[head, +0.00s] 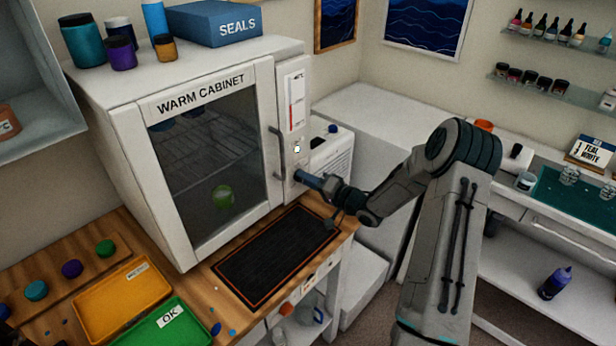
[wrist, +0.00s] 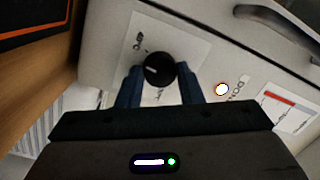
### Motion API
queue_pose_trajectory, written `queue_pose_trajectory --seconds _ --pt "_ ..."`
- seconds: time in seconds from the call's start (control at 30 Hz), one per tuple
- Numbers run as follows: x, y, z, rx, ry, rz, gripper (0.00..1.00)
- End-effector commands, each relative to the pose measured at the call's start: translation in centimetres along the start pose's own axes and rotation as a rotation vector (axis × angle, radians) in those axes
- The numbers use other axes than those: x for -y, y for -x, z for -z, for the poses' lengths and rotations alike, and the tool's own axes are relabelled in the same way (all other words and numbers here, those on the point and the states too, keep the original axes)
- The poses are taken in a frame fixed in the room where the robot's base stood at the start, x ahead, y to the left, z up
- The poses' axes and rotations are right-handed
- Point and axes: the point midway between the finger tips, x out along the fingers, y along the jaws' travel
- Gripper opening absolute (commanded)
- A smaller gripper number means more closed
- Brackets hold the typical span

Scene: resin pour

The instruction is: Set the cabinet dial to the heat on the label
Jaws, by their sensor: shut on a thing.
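The warm cabinet (head: 165,95) stands on the wooden bench with its glass door closed. Its black round dial (wrist: 159,69) has a white pointer mark and sits on a pale plate with small print. My gripper (wrist: 160,85) is shut on the dial, one blue finger on each side; in the head view my gripper (head: 305,178) reaches the lower part of the cabinet's control panel and hides the dial. A label with a red bar (head: 297,103) is on the panel above; it also shows in the wrist view (wrist: 290,105). Its print is too small to read.
A lit round lamp (wrist: 222,89) is beside the dial. The door handle (head: 277,153) runs along the panel's left. A black mat (head: 275,255) lies on the bench below. A yellow tray (head: 122,290) and a green OK tray (head: 165,328) are at the front left.

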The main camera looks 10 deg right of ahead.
Motion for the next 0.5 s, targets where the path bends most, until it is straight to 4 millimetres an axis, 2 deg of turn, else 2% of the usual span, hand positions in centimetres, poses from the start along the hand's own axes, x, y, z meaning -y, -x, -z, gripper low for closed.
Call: queue_pose_trajectory --seconds 0.2,0.5 --pt "-0.08 0.07 -0.17 -0.009 -0.183 0.015 0.10" --pt "-0.13 0.03 -0.28 -0.020 -0.348 0.031 0.10"
